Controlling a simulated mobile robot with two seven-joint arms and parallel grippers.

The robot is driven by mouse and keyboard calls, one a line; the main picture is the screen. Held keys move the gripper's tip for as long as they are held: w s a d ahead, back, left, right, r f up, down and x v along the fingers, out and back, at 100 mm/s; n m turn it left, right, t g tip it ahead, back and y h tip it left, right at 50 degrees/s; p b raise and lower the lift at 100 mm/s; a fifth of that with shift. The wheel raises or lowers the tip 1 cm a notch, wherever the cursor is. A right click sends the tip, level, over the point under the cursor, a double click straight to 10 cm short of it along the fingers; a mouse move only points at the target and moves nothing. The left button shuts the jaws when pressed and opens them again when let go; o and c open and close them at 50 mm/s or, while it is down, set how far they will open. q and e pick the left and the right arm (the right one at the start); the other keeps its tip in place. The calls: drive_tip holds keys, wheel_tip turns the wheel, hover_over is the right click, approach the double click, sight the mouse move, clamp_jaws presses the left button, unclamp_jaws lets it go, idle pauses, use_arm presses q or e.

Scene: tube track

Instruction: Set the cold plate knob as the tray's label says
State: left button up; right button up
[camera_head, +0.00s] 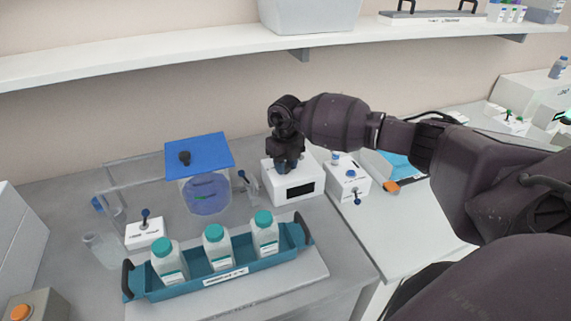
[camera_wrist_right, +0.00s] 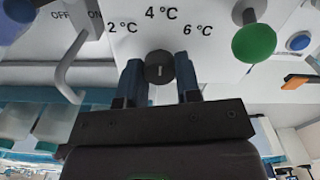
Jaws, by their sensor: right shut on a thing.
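The cold plate is a white box (camera_head: 293,186) with a dark display at the back middle of the bench. My right gripper (camera_head: 287,166) points down onto its top. In the right wrist view, the dark round knob (camera_wrist_right: 159,68) sits between the two fingers of my right gripper (camera_wrist_right: 160,83), which is shut on it. Printed marks 2 °C, 4 °C and 6 °C stand around the knob. Its short pale mark looks roughly in line with 4 °C. The teal tray (camera_head: 190,291) holds three white bottles with teal caps. Its front label (camera_head: 226,277) is too small to read.
A clear enclosure with a blue lid (camera_head: 205,155) stands left of the cold plate. A white switch box (camera_head: 347,183) stands close on its right. A lever (camera_wrist_right: 72,70) by OFF and ON marks and a green-knobbed stick (camera_wrist_right: 254,42) flank the gripper. A shelf (camera_head: 230,50) hangs above.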

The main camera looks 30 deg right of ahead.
sight(286, 165)
drive_tip(key=o, duration=0.9)
drive_tip(key=shift+o, duration=0.2)
drive_tip(key=shift+r, duration=0.1)
wheel_tip(286, 165, up, 11)
drive_tip(key=shift+f, duration=0.2)
